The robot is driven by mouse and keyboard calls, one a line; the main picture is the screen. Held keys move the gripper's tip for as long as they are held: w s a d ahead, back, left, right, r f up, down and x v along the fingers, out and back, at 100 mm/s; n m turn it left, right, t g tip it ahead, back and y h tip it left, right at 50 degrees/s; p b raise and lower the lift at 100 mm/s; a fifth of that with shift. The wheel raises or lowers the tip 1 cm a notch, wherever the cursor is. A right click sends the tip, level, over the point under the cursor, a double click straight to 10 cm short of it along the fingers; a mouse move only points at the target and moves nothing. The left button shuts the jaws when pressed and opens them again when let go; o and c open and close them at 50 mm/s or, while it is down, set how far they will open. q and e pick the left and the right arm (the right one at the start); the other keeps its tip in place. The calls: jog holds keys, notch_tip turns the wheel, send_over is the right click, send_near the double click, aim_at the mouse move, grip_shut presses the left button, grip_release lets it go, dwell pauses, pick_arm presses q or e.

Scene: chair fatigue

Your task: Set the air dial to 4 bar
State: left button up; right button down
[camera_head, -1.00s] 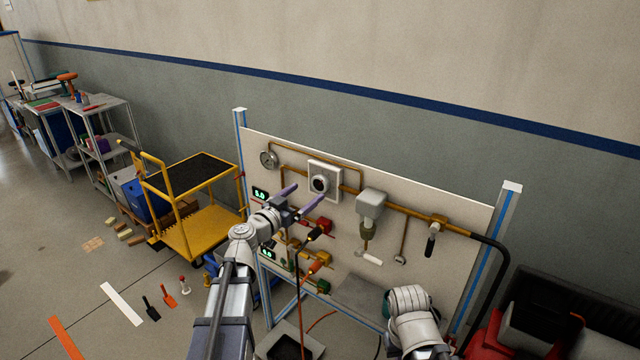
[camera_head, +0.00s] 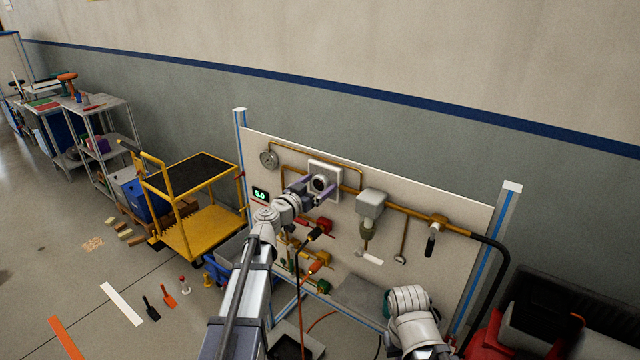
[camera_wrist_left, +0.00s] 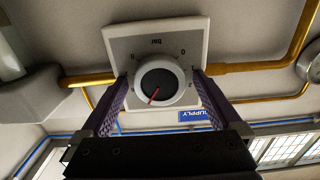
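The air dial (camera_head: 319,184) is a round knob with a dark face on a square white plate on the panel. In the left wrist view the dial (camera_wrist_left: 160,84) appears upside down, with "bar" lettering and a red pointer slanting to the lower left of the picture. My left gripper (camera_head: 316,189) is at the dial; in the wrist view its two purple fingers (camera_wrist_left: 161,80) stand on either side of the knob, with a small gap showing on each side. Its fingers are apart. My right arm shows at the lower right of the head view; its gripper is not visible.
A pressure gauge (camera_head: 269,158) and a green digital display (camera_head: 260,193) sit left of the dial. Brass pipes, a grey box (camera_head: 370,203) and red and yellow valves surround it. A yellow cart (camera_head: 192,230) stands left of the panel.

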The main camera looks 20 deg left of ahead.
pick_arm(q)
jog(key=c, duration=1.3)
jog(key=shift+a+n, duration=0.1)
jog(key=shift+n, duration=3.1)
jog(key=o, duration=1.4)
jog(key=shift+c, duration=0.2)
